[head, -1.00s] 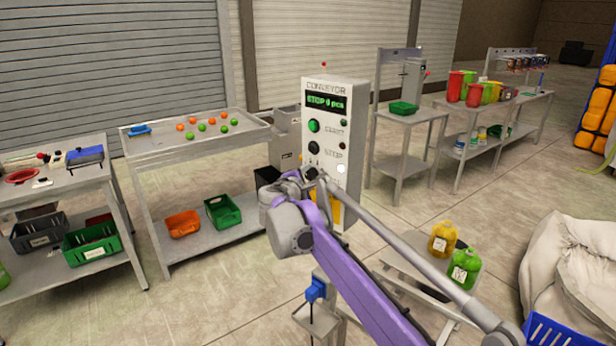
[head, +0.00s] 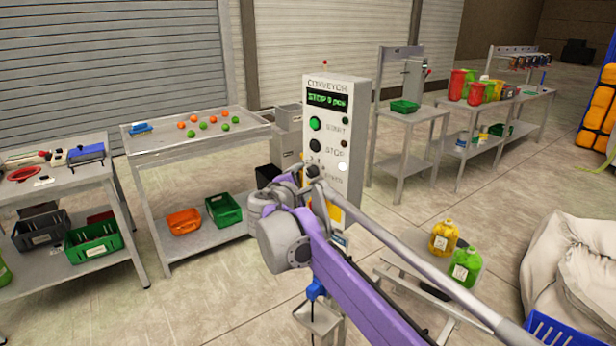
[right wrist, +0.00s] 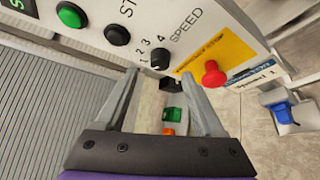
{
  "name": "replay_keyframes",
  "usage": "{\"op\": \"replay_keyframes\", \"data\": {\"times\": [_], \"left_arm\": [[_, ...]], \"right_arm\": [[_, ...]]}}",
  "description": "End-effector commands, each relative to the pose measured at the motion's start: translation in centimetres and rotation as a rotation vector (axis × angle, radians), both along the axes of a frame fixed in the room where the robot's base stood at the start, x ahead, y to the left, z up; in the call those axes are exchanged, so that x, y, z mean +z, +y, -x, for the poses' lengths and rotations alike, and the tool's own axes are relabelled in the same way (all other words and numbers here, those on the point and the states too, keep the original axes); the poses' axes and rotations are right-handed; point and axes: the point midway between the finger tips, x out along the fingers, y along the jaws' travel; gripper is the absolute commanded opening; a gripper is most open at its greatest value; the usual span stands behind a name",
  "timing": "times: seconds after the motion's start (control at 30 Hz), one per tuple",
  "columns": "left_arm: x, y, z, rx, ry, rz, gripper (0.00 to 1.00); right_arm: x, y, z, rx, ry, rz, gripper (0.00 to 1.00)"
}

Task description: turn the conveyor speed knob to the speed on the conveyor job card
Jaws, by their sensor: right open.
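The conveyor control box (head: 345,105) stands upright in the middle of the head view, its display reading STOP with a small count. The dark speed knob (head: 312,172) sits below the START and STOP buttons. In the right wrist view the speed knob (right wrist: 160,58) has the marks 1 to 4 around its left and upper side; I cannot tell which one it points to. My right gripper (right wrist: 160,84) is open and empty, with its fingertips just short of the knob. A blue and white card (right wrist: 258,76) beside the yellow panel is too small to read. My left gripper is out of view.
A red emergency stop button (right wrist: 214,73) on a yellow panel is close to the right finger. The green START button (right wrist: 71,15) and black STOP button (right wrist: 117,35) are at upper left. A table with balls (head: 200,142) stands left of the box.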

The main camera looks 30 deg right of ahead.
Motion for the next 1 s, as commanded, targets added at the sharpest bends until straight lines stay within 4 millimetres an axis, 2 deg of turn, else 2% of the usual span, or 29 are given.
{"op": "replay_keyframes", "data": {"times": [0.1,0.3,0.9,1.0], "left_arm": [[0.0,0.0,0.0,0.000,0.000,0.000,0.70],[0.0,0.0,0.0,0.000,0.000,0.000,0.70],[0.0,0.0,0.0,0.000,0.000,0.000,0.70],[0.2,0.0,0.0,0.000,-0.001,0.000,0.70]], "right_arm": [[0.5,1.8,1.7,0.002,0.000,0.000,0.70],[1.1,3.7,3.4,0.002,0.000,-0.001,0.70],[1.2,4.1,3.9,-0.002,0.000,-0.001,0.70],[0.8,4.0,4.6,-0.011,-0.003,-0.034,0.70]]}}
